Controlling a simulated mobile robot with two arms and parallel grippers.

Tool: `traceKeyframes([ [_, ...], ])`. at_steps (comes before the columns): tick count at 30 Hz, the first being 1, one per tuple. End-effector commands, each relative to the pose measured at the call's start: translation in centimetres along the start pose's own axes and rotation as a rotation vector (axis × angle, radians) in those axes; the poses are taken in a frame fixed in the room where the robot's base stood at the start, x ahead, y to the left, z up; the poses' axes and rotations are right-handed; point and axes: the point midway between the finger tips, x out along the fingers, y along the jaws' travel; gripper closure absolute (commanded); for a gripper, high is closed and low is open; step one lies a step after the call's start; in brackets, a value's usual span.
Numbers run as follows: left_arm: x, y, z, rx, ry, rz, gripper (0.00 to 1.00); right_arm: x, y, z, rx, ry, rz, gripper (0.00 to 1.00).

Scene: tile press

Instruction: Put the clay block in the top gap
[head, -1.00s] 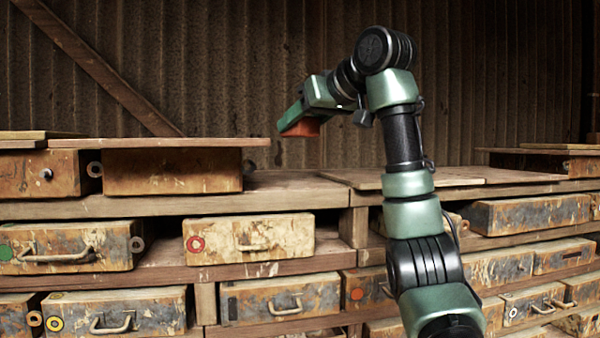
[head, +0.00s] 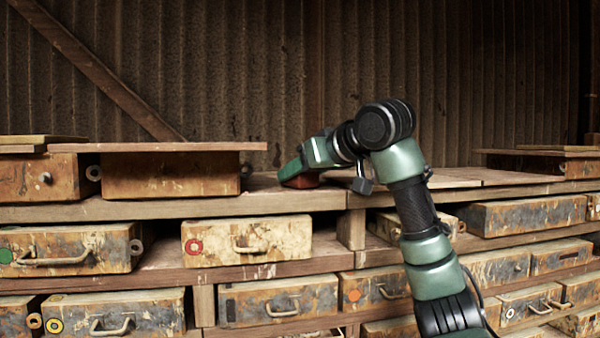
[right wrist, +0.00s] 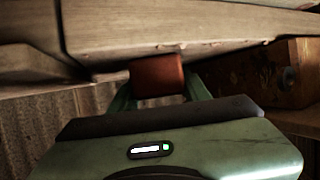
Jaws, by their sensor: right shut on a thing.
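The reddish-brown clay block (head: 303,181) is between the fingers of my right gripper (head: 290,176), which is shut on it. In the head view the block is low at the top shelf board (head: 262,203), in the open stretch right of the left-hand top box (head: 172,175). The block (right wrist: 157,76) also shows in the right wrist view between the fingertips, close to the board's edge. I cannot tell whether it touches the board. The gripper partly hides the block in the head view. My left gripper is not in view.
A thin plank (head: 158,147) lies over the left-hand top boxes and sticks out to the right, near the gripper. Another board (head: 450,178) lies on the shelf behind my right arm. Handled drawers (head: 247,242) fill the lower rows. A corrugated wall (head: 300,70) stands behind.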

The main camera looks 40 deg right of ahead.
Motion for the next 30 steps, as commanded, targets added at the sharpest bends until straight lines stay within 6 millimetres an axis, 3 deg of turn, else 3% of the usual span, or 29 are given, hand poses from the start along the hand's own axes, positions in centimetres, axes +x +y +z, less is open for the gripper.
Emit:
traceKeyframes([
  [2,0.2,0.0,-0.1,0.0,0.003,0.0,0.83,0.1,0.0,0.2,0.0,0.002,0.0,1.0],
  [3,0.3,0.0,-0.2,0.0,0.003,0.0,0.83,0.1,0.0,0.3,0.0,0.0,0.0,0.5],
  [5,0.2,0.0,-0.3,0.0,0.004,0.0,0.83,0.1,0.0,0.2,0.0,0.0,0.0,0.33],
  [6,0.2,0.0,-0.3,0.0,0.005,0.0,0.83,0.1,0.0,0.2,0.0,0.0,0.0,0.31],
  [18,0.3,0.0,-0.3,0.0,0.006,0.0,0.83,-0.5,0.0,0.0,0.0,0.002,0.0,0.31],
  [22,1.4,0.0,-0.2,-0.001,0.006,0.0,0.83,-2.6,0.0,0.1,0.0,0.007,0.0,0.31],
  [30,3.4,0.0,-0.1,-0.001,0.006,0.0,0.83,-8.7,0.0,0.1,0.0,0.007,-0.001,0.31],
])
